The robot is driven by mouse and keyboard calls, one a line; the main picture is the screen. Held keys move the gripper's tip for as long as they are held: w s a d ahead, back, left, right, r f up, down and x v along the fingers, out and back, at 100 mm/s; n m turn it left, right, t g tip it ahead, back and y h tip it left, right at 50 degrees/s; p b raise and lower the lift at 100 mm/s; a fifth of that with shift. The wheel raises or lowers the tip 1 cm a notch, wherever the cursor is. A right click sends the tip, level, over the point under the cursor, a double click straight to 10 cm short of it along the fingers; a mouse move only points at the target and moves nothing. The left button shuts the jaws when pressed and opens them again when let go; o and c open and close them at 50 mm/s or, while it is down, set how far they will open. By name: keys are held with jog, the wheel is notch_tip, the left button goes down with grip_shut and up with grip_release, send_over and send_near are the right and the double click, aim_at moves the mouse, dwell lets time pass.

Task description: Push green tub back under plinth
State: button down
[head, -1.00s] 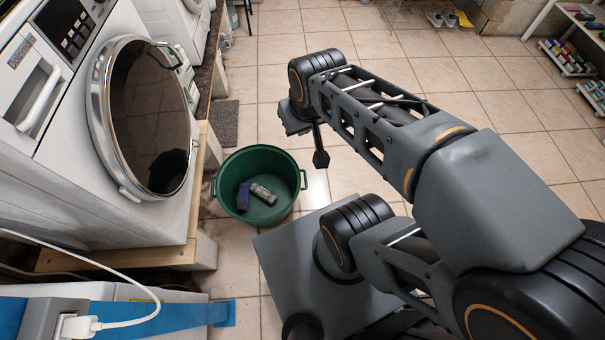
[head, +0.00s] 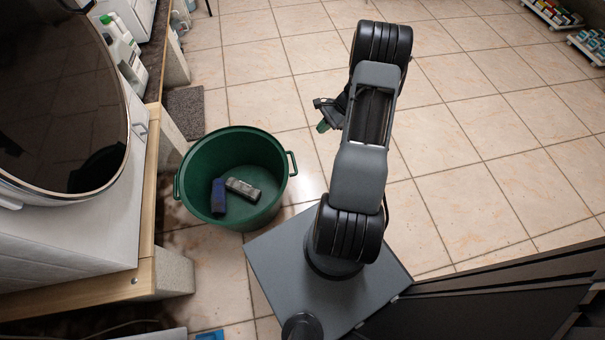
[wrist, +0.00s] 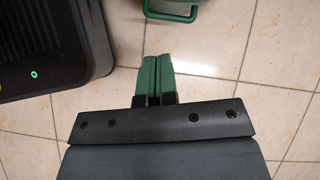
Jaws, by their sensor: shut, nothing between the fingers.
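The green tub (head: 245,140) stands on the tiled floor just right of the plinth's wooden edge (head: 152,165), in the open. It holds a dark blue item and a pale grey one. Part of the tub and its handle (wrist: 172,12) show at the top of the wrist view. My gripper (head: 323,126) is in the air to the right of the tub, apart from it. Its green-tipped fingers (wrist: 159,75) are shut together with nothing between them. The space under the plinth is mostly hidden from above.
A front-loading machine (head: 70,230) stands on the plinth, whose pale block leg (head: 172,275) is left of the tub. A dark mat (head: 186,112) lies behind the tub. Tiled floor (head: 470,150) to the right is clear, with small shelves of goods (head: 555,12) far off.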

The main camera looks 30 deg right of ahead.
notch_tip(320, 180, down, 13)
jog(key=s+d+m+t+y+b, duration=0.1)
jog(key=s+d+m+b, duration=0.1)
jog(key=m+b, duration=0.2)
jog(key=w+a+f+b, duration=0.3)
jog(key=a+f, duration=0.3)
jog(key=a, duration=0.3)
jog(key=shift+a+f+b, duration=0.2)
jog(key=shift+a+b, duration=0.15)
jog(key=shift+b, duration=0.2)
